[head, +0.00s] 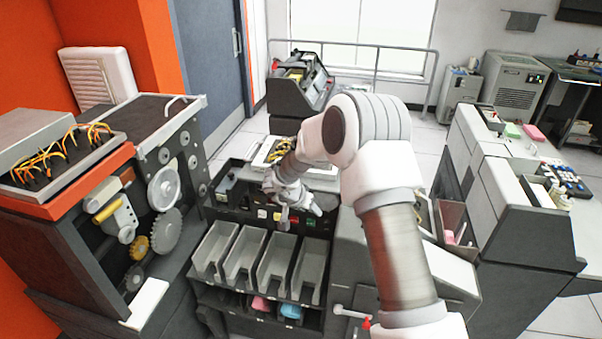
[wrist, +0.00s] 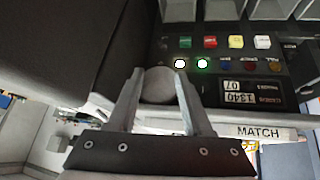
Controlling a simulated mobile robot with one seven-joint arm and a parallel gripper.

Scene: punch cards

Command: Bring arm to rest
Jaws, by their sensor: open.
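My gripper (head: 300,214) is at the front panel of the dark card machine (head: 222,282), above its row of sloped card pockets (head: 246,258). My white and grey arm (head: 400,250) reaches forward and bends down to it. In the wrist view my gripper (wrist: 160,80) has its two fingers spread apart. A round grey part (wrist: 158,86) shows between the fingers; I cannot tell whether they touch it. Beside them is the panel (wrist: 215,55) with green, red, yellow and white buttons. Two round lamps (wrist: 203,64) are lit, one white and one green-ringed.
An orange and black geared machine (head: 165,190) stands close on the left. A grey machine (head: 500,190) with trays is on the right. A small crank with a red knob (head: 366,324) sticks out low in front. Open floor (head: 420,130) lies behind.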

